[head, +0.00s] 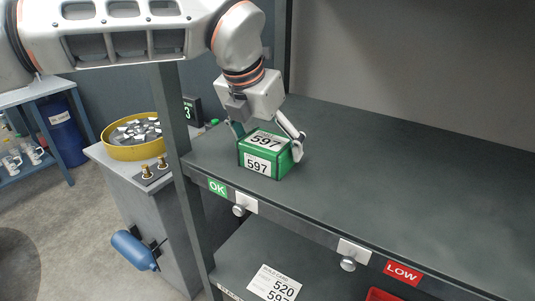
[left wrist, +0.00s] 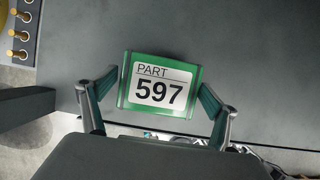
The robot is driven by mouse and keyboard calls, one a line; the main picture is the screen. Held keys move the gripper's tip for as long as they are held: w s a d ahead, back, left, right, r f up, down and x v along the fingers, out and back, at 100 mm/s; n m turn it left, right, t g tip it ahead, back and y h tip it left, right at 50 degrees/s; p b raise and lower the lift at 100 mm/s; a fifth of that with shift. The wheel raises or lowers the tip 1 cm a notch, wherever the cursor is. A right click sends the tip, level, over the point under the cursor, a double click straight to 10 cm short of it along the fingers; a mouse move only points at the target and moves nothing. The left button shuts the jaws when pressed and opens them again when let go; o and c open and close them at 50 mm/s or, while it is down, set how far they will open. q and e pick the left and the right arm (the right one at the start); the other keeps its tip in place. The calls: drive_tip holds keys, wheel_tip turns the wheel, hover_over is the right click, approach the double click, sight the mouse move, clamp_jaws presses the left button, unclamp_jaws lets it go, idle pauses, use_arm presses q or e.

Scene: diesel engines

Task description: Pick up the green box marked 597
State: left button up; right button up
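The green box (head: 267,153) marked 597 sits on the dark shelf near its left front corner, above the green OK label. White labels with 597 show on its top and front. In the left wrist view the box (left wrist: 160,86) lies between the two fingers, label facing the camera. My left gripper (head: 268,137) comes from above with one finger at each side of the box. In the left wrist view a narrow gap shows between the box and the fingers of my left gripper (left wrist: 159,97), so it looks open around the box. My right gripper is out of view.
The shelf (head: 400,180) is bare to the right. A post (head: 172,115) stands just left of the box. Beyond it, a cabinet carries a yellow round tray (head: 108,150) of parts. A lower shelf holds a card reading 520 and 597 (head: 274,284).

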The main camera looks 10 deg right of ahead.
use_arm(q)
drive_tip(key=c, duration=1.1)
drive_tip(key=shift+r, duration=0.2)
